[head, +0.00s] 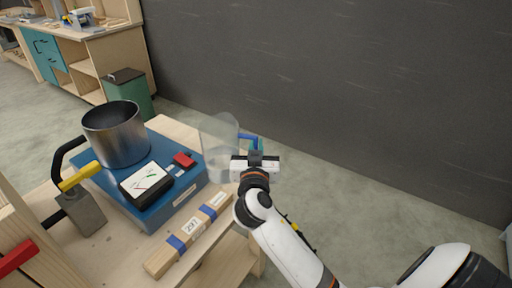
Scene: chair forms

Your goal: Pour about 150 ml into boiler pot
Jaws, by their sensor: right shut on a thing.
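The boiler pot (115,135) is a steel, dark-mouthed cylinder standing upright on a blue base box (168,197) at the left. My right gripper (255,158) is shut on a clear jug (220,140), with a blue part of it showing beside the gripper. The jug is to the right of the pot and apart from it, near the bench's far right edge. It looks roughly upright. How much liquid is in the jug is too faint to tell. My left gripper is not in view.
A labelled wooden bar (188,235) lies in front on the bench (215,262). A dark wall (350,80) rises behind; open floor lies right.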

